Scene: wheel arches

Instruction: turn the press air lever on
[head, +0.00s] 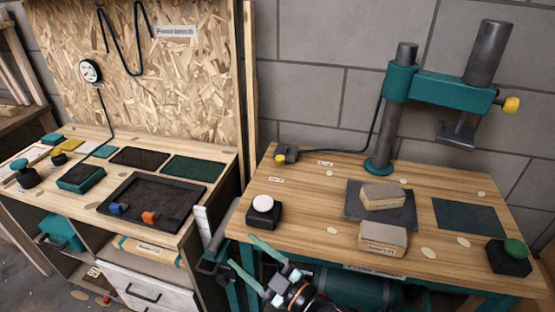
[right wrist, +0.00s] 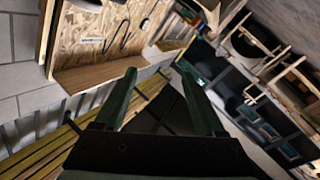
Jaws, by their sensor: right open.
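A small dark valve with a yellow lever end (head: 284,155) sits at the back left of the press table (head: 318,190). It looks like the press air lever; its exact angle is too small to tell. A dark hose runs from it to the teal and grey press (head: 440,88). My right gripper (head: 240,251) is at the table's front left edge, in front of and below the valve, well apart from it. Its green fingers are spread with nothing between them. They also show in the right wrist view (right wrist: 157,70), where I cannot make out the valve. My left gripper is not in view.
A white-topped button (head: 263,204) stands between my right gripper and the valve. Two tan blocks (head: 383,236) lie near the press, and a green-topped button (head: 515,249) stands at right. A chipboard-backed bench (head: 150,190) stands at left. The table's back left is mostly clear.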

